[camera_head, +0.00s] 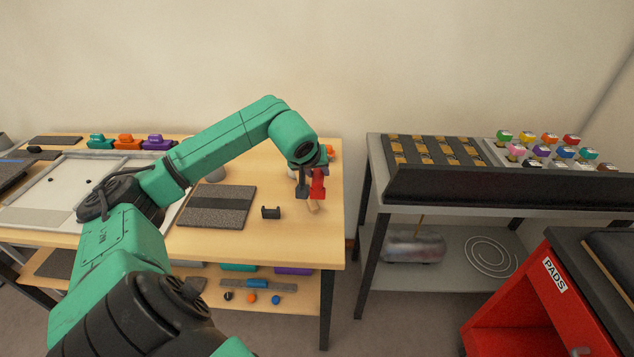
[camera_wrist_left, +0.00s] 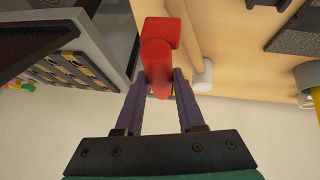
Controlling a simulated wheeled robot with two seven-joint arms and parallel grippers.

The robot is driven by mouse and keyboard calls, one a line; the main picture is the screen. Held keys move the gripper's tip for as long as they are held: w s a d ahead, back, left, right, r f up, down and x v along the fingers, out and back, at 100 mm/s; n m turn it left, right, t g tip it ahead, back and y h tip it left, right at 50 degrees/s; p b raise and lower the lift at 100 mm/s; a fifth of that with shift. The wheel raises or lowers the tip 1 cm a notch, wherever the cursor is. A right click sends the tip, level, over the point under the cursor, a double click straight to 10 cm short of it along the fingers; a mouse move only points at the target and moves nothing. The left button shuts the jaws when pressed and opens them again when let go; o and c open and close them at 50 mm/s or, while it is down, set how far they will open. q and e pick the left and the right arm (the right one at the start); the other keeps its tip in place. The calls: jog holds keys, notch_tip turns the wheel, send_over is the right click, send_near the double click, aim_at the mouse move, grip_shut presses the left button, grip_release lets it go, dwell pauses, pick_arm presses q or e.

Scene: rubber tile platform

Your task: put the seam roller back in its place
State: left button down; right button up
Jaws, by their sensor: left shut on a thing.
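My left gripper (camera_wrist_left: 161,78) is shut on a red tool, which I take to be the seam roller (camera_wrist_left: 160,60). Its rounded red grip sits between the two dark purple fingers, and a red block forms its far end. In the head view the red seam roller (camera_head: 318,184) is near the right end of the wooden table (camera_head: 285,247), with the gripper partly hidden by the wrist. A small black cradle (camera_head: 271,212) stands on the table to its left, apart from it. My right gripper is not in view.
A tan rod (camera_head: 313,208) shows just below the seam roller. A grey mat with a dark band (camera_head: 216,206) lies left of the cradle. A gap separates the table from a grey bench with a black sloped rack (camera_head: 480,187). A red cabinet (camera_head: 530,295) stands front right.

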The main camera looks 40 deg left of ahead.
pick_arm(q)
notch_tip(320, 180, down, 3)
jog(key=shift+f, duration=0.1)
jog(key=shift+a, duration=0.1)
jog(key=shift+f+b, duration=0.4)
jog(key=c, duration=0.5)
grip_release()
jog(key=shift+r, duration=0.15)
